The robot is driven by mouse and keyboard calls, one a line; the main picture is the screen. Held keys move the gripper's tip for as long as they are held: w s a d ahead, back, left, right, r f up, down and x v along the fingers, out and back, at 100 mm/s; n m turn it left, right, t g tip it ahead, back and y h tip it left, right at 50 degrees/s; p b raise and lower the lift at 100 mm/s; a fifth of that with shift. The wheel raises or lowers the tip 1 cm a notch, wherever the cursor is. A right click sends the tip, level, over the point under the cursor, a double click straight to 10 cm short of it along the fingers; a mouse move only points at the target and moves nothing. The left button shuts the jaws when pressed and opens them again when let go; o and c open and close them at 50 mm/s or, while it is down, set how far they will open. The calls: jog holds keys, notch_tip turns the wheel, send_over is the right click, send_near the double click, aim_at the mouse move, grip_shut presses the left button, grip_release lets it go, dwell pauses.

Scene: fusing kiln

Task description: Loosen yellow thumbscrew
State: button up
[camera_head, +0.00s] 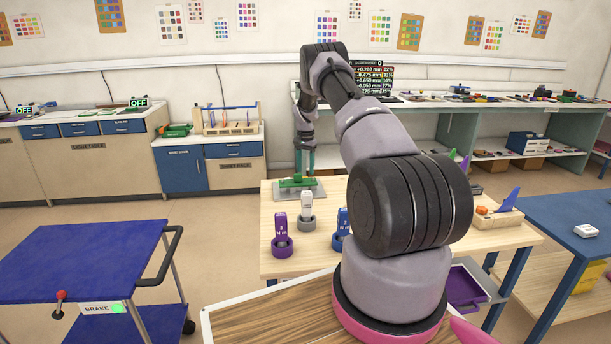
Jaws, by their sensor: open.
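My gripper (305,160) points straight down at the back left of the wooden table, its teal fingers just above or at a green fixture (287,184). It looks small at this distance, its jaws are open, and I see nothing held in it. The green fixture sits on a grey base plate (312,191). I cannot make out a yellow thumbscrew; it may be hidden or too small to see. A dark display (378,78) with green and red mm and percent readings is partly hidden behind my arm.
A purple tool (281,230), a grey tool (307,205) and a blue tool (342,228) stand in round holders on the wooden table (300,262). A blue cart (90,262) stands left, a blue bench (575,222) right. My arm hides the table's middle.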

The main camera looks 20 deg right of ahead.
jog(key=shift+f, duration=1.65)
grip_shut()
jog(key=n, duration=0.5)
jog(key=shift+n, duration=0.3)
jog(key=shift+a+n, duration=0.15)
jog(key=shift+n, duration=2.45)
